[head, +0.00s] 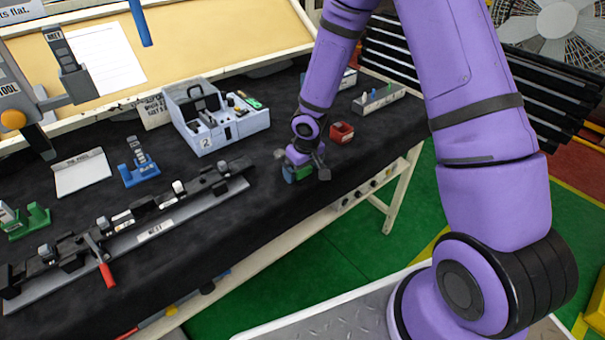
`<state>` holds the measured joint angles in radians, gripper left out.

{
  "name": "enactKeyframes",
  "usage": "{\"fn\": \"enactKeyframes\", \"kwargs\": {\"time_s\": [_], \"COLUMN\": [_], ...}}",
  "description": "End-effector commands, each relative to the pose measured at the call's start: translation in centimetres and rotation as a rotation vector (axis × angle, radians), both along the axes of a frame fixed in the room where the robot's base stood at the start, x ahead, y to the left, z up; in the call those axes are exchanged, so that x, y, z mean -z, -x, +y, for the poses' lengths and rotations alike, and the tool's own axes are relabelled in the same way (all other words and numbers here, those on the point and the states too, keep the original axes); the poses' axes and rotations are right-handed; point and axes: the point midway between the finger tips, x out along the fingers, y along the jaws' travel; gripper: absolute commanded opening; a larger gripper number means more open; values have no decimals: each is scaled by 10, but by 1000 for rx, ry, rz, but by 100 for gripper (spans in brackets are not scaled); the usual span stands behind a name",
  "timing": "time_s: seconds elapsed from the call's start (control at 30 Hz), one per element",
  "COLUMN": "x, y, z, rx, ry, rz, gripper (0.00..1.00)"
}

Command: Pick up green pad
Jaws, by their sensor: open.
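My gripper (308,171) is low over the black-topped bench, right of the long rail, with its jaws open. A small green piece (303,172), possibly the green pad, shows at the jaws, with a bluish part beside it. The gripper hides much of it, and I cannot tell whether the jaws touch it. Another small green item (253,103) lies in the light blue-grey tray box marked 2.
A red bin (341,132) stands close right of my gripper. The tray box (228,133) is behind left. A long rail (140,225) with clips and a red lever lies left. A green bracket (32,220) and blue stand (139,169) are farther left.

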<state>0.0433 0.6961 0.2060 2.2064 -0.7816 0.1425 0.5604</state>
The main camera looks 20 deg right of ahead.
Motion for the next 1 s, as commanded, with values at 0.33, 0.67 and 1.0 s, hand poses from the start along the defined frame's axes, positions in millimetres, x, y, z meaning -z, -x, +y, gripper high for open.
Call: {"fn": "enactKeyframes", "kwargs": {"time_s": [0.33,0.67,1.0], "x": [10,10,7], "y": [-1,-1,-1], "z": [0,0,2], "rx": [1,1,0], "ry": [0,1,1], "rz": [0,0,-1], "gripper": [94,36,36]}}
